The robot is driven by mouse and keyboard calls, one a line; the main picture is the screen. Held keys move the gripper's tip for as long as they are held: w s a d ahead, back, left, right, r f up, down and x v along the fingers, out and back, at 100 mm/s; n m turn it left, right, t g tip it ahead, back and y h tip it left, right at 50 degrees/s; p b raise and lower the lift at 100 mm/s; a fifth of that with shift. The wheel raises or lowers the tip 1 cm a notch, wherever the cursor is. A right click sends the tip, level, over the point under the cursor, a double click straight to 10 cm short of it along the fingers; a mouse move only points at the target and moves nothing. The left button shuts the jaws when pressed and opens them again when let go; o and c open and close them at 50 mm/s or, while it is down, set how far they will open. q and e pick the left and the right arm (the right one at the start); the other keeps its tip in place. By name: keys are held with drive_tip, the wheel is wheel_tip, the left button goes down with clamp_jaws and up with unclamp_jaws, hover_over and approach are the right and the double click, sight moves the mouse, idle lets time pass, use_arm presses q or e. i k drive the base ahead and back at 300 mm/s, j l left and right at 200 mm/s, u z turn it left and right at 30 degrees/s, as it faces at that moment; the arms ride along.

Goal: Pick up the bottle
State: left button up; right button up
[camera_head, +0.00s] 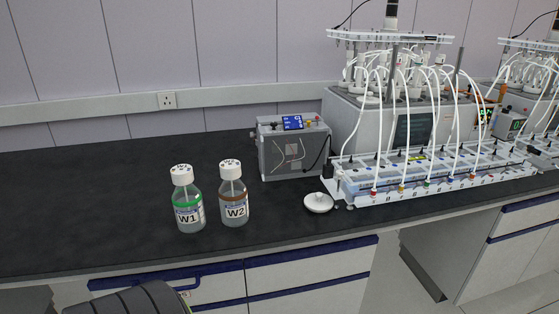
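Two clear bottles with white caps stand upright side by side on the black bench top, left of the middle in the head view. The left bottle (187,200) has a green band and a label reading W1. The right bottle (233,195) has a brown band and a label reading W2. A small gap separates them. Neither of my grippers shows in the view. A dark rounded part at the bottom left edge cannot be clearly made out.
A grey box device (292,150) stands behind and right of the bottles. A small white round object (318,203) lies near the front edge. A reactor rig (420,175) with many tubes fills the right. The bench top (80,200) is clear at left.

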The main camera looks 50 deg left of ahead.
sight(233, 197)
drive_tip(key=u, duration=1.95)
